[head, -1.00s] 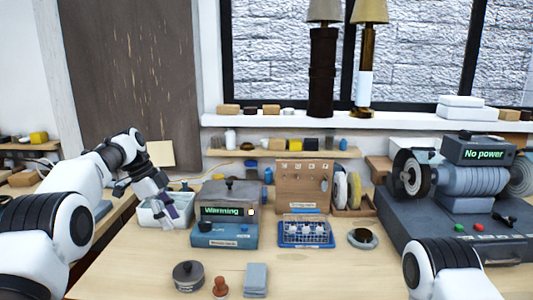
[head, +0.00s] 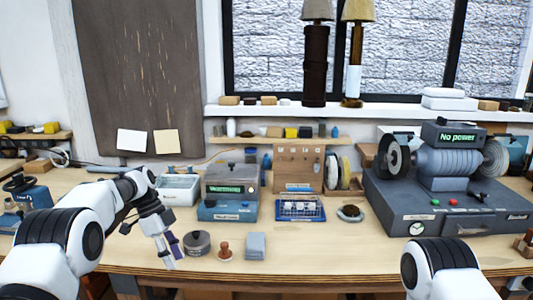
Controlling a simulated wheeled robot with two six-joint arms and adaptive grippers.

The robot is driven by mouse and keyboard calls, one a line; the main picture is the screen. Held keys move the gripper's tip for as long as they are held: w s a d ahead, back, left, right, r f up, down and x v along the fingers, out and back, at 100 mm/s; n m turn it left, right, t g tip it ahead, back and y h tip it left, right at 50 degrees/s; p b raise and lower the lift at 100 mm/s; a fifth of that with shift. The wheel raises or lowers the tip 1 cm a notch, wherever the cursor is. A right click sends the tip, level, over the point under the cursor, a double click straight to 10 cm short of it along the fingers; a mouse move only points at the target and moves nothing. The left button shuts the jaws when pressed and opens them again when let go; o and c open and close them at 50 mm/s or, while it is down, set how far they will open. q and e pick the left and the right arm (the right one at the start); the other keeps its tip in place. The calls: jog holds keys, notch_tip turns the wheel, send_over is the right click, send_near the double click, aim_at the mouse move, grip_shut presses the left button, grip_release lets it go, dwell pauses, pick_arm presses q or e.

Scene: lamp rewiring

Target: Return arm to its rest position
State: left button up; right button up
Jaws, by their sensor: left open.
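My left arm comes in from the left and bends down at the wrist. My left gripper (head: 169,250) is open near the table's front edge, just left of the round dark grey tin (head: 196,243). Its fingers point down, with a purple part showing at the tip; I see nothing clearly held. Of my right arm only a white and black link shows at the lower right, and its gripper is out of view.
A white bin (head: 177,190), a box with a lit green display (head: 231,184), a blue rack (head: 301,209) and a grinder reading "No power" (head: 445,171) stand behind. A red-brown stamp (head: 225,251) and grey block (head: 256,246) are nearby. Bare tabletop lies right of them.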

pick_arm(q)
jog(key=s+f+n+g+y, duration=0.25)
jog(key=s+f+n, duration=0.25)
jog(key=s+f, duration=1.8)
jog(key=s+f+n+t+y, duration=0.1)
jog(key=s+f+n, duration=0.15)
jog(key=s, duration=0.55)
jog(key=s+a+f+n, duration=0.1)
jog(key=s+n, duration=0.3)
jog(key=s, duration=0.4)
jog(key=s+f+n+t+y, duration=0.1)
jog(key=s+n, duration=0.2)
jog(key=s, duration=0.5)
jog(key=w+n+t, duration=0.3)
jog(key=w+n, duration=0.1)
jog(key=shift+w+f, duration=0.1)
jog(key=shift+f, duration=0.1)
